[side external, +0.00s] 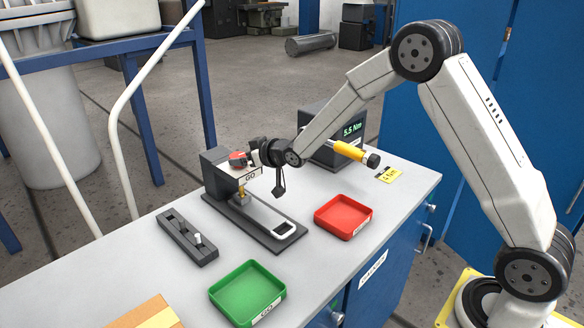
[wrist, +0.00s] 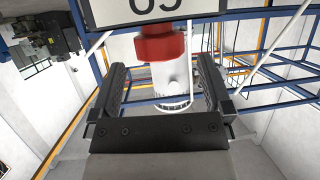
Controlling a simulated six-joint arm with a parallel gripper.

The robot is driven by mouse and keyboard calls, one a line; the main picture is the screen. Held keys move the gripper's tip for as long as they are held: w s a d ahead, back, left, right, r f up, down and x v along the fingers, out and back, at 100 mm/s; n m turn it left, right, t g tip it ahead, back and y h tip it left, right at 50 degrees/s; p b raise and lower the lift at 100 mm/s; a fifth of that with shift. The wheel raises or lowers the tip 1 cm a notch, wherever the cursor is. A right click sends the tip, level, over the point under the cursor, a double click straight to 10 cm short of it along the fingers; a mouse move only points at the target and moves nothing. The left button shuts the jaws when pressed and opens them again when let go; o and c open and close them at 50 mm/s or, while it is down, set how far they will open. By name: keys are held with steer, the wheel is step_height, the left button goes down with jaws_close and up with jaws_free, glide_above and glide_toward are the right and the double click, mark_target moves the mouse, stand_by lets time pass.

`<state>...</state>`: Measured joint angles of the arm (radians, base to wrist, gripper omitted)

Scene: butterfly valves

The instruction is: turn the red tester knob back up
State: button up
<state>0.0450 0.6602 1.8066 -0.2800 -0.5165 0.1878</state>
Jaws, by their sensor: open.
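In the wrist view the knob (wrist: 160,46) shows as a red part near the top middle, just under the label. My gripper (side external: 258,155) is close to the knob, on its right in the side view. In the wrist view my gripper (wrist: 161,70) is open, with one finger on each side of the knob and a gap on both sides. I cannot tell which way the knob points.
A red tray (side external: 366,229) and a green tray (side external: 213,292) stand in front. A slotted dark block (side external: 187,240) lies at left. Behind is a dark box with a 5.5 Nm display (side external: 352,129) and a yellow-handled tool (side external: 347,150). A cardboard piece (side external: 148,312) lies at the front edge.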

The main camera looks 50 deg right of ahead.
mark_target(240, 156)
steer(key=shift+x, duration=1.7)
steer(key=c, duration=1.2)
steer(key=shift+n+y, duration=0.8)
steer(key=shift+y, duration=0.1)
steer(key=o, duration=1.2)
